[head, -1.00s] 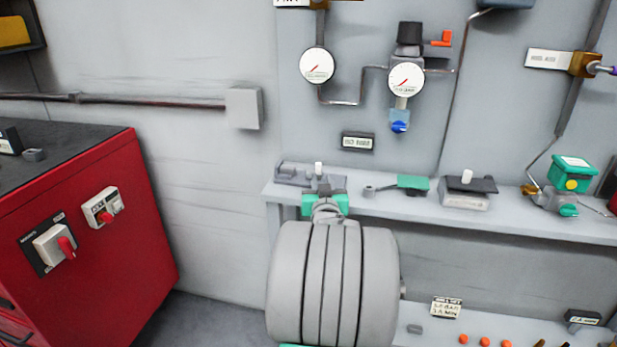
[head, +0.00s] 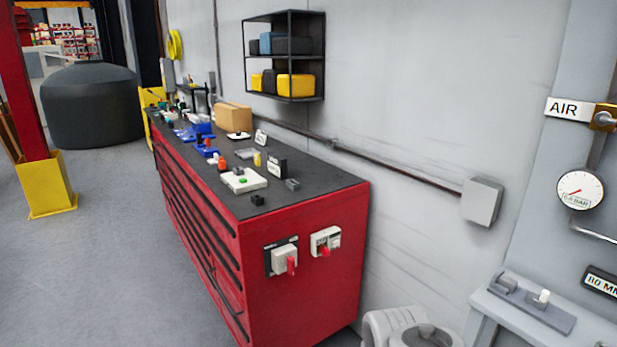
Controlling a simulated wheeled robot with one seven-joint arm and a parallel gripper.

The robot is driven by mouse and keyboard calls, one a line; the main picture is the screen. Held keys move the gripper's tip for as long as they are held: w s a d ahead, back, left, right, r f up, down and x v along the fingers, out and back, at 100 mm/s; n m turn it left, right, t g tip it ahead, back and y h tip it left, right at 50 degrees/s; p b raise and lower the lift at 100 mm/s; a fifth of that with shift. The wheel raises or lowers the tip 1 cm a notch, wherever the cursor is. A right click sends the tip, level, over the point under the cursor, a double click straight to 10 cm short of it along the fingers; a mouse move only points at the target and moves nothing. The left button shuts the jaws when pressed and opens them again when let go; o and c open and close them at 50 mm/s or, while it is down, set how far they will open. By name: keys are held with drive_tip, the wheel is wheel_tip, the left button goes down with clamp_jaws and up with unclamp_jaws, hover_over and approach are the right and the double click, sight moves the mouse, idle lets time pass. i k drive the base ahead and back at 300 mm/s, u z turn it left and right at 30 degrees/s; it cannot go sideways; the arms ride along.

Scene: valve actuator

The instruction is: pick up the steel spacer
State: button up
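I cannot make out the steel spacer for certain. A small grey piece (head: 292,184) lies near the right end of the dark top of the red tool cabinet (head: 300,235), and it may be the spacer. A small dark block (head: 257,200) lies near the cabinet's front corner. Both are too small to tell their exact shape. My gripper is not in view. A pale rounded part at the bottom edge may belong to my arm.
A white tray (head: 243,181), several small parts and a cardboard box (head: 233,117) stand on the cabinet. A wall shelf (head: 284,55) hangs above. A grey bench (head: 560,318) is at lower right. The floor (head: 120,270) left of the cabinet is clear.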

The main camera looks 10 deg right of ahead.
sight(504, 280)
drive_tip(key=z, duration=1.4)
